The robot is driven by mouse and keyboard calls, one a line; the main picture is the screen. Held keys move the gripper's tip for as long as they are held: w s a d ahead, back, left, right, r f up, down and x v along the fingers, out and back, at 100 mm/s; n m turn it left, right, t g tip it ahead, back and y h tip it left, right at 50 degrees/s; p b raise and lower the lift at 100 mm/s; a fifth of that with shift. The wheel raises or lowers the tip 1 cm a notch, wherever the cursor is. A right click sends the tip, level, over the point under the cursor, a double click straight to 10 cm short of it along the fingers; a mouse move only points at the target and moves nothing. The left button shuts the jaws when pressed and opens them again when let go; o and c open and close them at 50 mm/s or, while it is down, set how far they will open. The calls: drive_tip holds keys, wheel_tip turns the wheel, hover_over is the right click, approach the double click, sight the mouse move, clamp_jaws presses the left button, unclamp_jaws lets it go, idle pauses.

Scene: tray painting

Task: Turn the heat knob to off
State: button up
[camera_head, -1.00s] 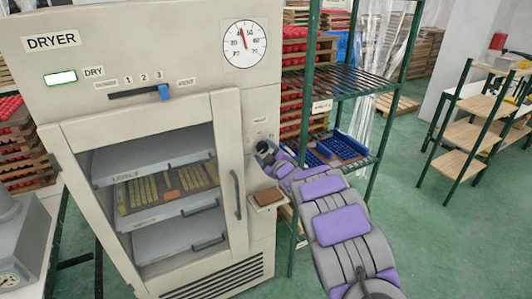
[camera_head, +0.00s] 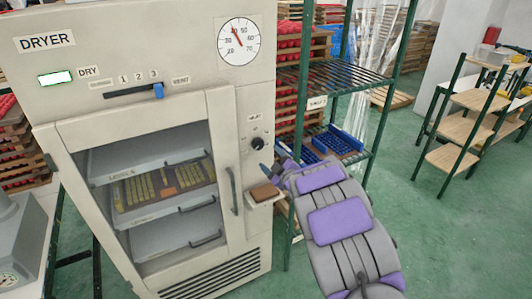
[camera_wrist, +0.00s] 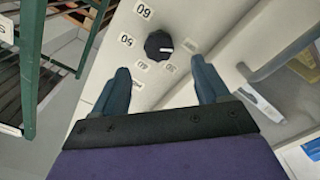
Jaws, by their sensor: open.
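The heat knob (camera_head: 257,143) is a round black knob on the dryer's right front panel, under a small HEAT label. In the wrist view the knob (camera_wrist: 158,45) shows a white mark pointing to the right, with small number labels around it that appear upside down. The lettering right of the knob is too small to read. My gripper (camera_head: 270,170) is just below and right of the knob in the head view. In the wrist view my gripper (camera_wrist: 161,68) is open and empty, its fingers apart on either side of the knob's line, not touching it.
The dryer (camera_head: 125,75) has a round gauge (camera_head: 239,42), a blue slider (camera_head: 159,91) and a door handle (camera_head: 234,190) near the knob. A small ledge with a brown pad (camera_head: 265,192) juts out below the gripper. A green rack (camera_head: 345,75) stands close on the right.

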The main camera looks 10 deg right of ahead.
drive_tip(key=p+v, duration=0.1)
drive_tip(key=v, duration=0.8)
drive_tip(key=shift+s, duration=0.2)
drive_tip(key=shift+d, duration=0.1)
drive_tip(key=s+d+r+m+g+h, duration=0.3)
drive_tip(key=d+m+h, duration=0.2)
drive_tip(key=d+h, duration=0.15)
drive_tip(key=s+d+m+g+h, duration=0.1)
drive_tip(key=s+m+g+h, duration=0.3)
drive_tip(key=s, duration=0.6)
drive_tip(key=s+a+m+g+y, duration=0.1)
drive_tip(key=s+a+g, duration=0.3)
drive_tip(key=s, duration=0.8)
drive_tip(key=s+a+r+m+g+y, duration=0.1)
drive_tip(key=s+a+g, duration=0.3)
drive_tip(key=s, duration=0.8)
drive_tip(key=s+a+r+m+g+y, duration=0.1)
drive_tip(key=s+a+g+y, duration=0.2)
drive_tip(key=s, duration=0.8)
drive_tip(key=shift+s+a+r+m+g, duration=0.2)
drive_tip(key=shift+s+a+m+g, duration=0.25)
drive_tip(key=shift+a, duration=0.7)
drive_tip(key=shift+w, duration=0.1)
